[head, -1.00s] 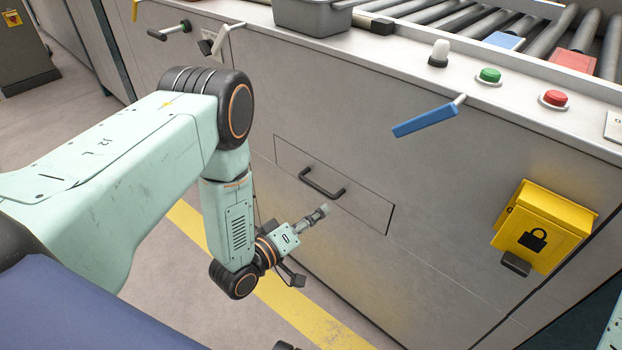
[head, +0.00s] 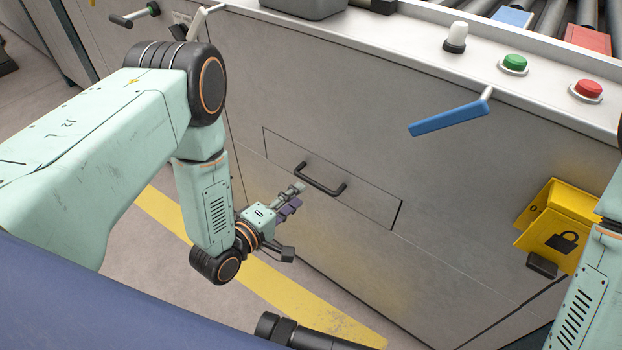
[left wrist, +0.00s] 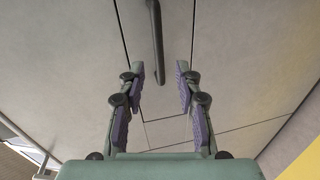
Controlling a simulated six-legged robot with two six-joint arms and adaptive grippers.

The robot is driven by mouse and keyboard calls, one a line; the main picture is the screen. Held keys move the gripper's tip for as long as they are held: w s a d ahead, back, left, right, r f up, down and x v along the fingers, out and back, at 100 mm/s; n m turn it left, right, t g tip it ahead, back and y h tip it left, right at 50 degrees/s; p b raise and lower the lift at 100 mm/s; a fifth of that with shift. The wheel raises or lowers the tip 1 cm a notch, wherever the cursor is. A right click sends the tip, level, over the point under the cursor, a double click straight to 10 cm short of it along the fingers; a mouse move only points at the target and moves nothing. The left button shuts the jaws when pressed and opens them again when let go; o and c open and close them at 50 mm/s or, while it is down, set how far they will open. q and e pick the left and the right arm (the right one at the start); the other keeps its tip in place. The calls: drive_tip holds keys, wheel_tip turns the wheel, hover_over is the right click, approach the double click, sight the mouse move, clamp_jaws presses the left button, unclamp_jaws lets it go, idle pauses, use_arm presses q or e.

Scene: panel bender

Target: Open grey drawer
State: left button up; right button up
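The grey drawer (head: 370,200) is flush with the grey machine front and looks shut.
A blue lever (head: 450,118) sticks out above the drawer. A yellow lock box (head: 560,225) juts out at the right. Green (head: 514,63) and red (head: 588,90) buttons and a white knob (head: 456,36) stand on the ledge.

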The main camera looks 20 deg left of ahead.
sight(314, 184)
use_arm(q)
drive_tip(key=shift+n, duration=0.3)
drive_tip(key=b+x, duration=0.1)
drive_tip(key=x, duration=0.2)
drive_tip(key=b+x, duration=0.1)
drive_tip(key=x, duration=0.3)
drive_tip(key=shift+d, duration=0.25)
drive_tip(key=shift+w, duration=0.25)
clamp_jaws()
